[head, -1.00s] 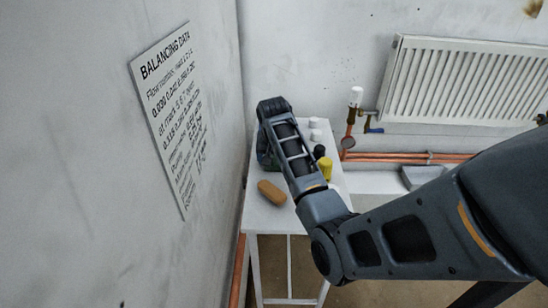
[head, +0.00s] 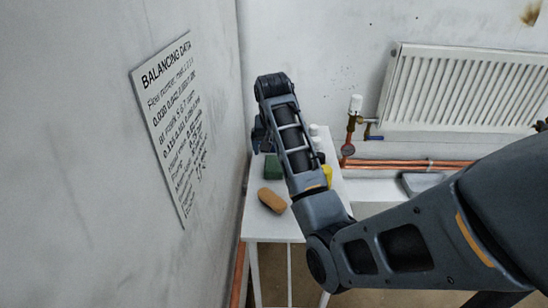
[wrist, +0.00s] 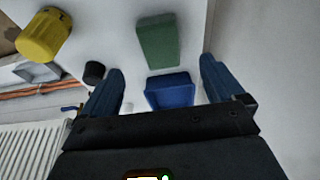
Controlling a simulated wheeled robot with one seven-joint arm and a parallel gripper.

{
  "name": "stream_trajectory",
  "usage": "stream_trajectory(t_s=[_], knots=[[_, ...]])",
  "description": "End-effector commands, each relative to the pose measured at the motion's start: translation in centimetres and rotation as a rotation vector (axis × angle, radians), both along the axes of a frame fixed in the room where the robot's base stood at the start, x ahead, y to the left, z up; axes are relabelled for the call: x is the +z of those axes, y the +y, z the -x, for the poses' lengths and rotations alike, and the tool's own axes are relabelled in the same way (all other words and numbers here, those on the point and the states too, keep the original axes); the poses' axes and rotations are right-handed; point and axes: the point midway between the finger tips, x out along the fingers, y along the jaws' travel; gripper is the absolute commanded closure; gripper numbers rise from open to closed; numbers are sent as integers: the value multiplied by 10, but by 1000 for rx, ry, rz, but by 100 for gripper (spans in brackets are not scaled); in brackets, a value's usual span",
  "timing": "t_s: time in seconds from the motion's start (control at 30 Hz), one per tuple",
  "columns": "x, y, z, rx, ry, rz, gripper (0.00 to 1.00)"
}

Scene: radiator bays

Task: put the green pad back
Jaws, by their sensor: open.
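The green pad (head: 273,167) lies on the white table, partly hidden behind my arm in the head view. In the wrist view the green pad (wrist: 158,40) lies flat just above a blue tray (wrist: 170,92), apart from it by a narrow gap. The tray's inside looks empty; the head view does not show it clearly. My gripper (wrist: 162,64) is open, its two blue fingers either side of the tray in the picture, with nothing between them. In the head view my gripper (head: 258,137) hangs over the table's far left, beside the wall.
A tan block (head: 272,200) lies nearer on the white table (head: 270,230). A yellow pot (wrist: 43,35) and a black knob-like piece (wrist: 94,72) stand to one side. The wall is close on the left; a radiator (head: 468,95) and copper pipes (head: 410,162) are behind.

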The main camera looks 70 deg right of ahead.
Motion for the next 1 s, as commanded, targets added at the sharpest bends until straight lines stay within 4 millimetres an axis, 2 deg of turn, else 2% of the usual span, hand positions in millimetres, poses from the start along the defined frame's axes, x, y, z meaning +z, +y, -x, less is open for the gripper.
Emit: stream_trajectory(t_s=[0.1, 0.3, 1.0], knots=[[16, 4, 1, -1, -2, 1, 5], [26, 7, 3, -1, 0, 0, 5], [26, 7, 3, -1, 1, 0, 5]])
